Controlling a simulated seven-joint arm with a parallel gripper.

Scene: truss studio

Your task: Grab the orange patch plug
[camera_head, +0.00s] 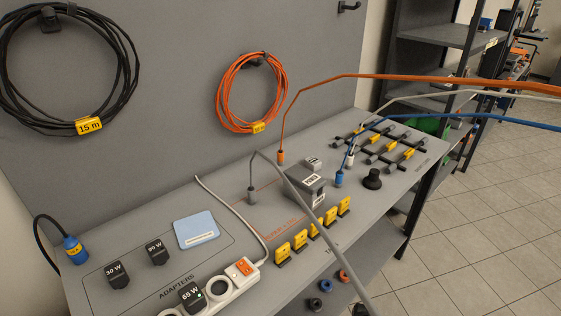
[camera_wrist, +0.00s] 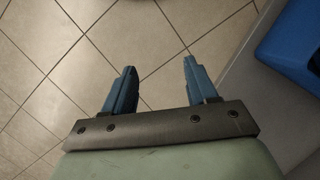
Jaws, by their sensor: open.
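The orange patch plug (camera_head: 281,157) stands upright on the grey bench in the head view, near the back panel. An orange cable rises from its top and bends off to the right. The arm is not visible in the head view. In the wrist view my gripper (camera_wrist: 158,80) is open and empty, with two blue fingers apart above the tiled floor. The orange plug is not in the wrist view, so my gripper is away from it.
A grey plug (camera_head: 252,194) and a blue plug (camera_head: 339,178) stand near the orange one, with cables rising. A grey box (camera_head: 305,186) sits between them. Yellow tags (camera_head: 299,239) line the front. A blue object (camera_wrist: 291,45) is right of my gripper.

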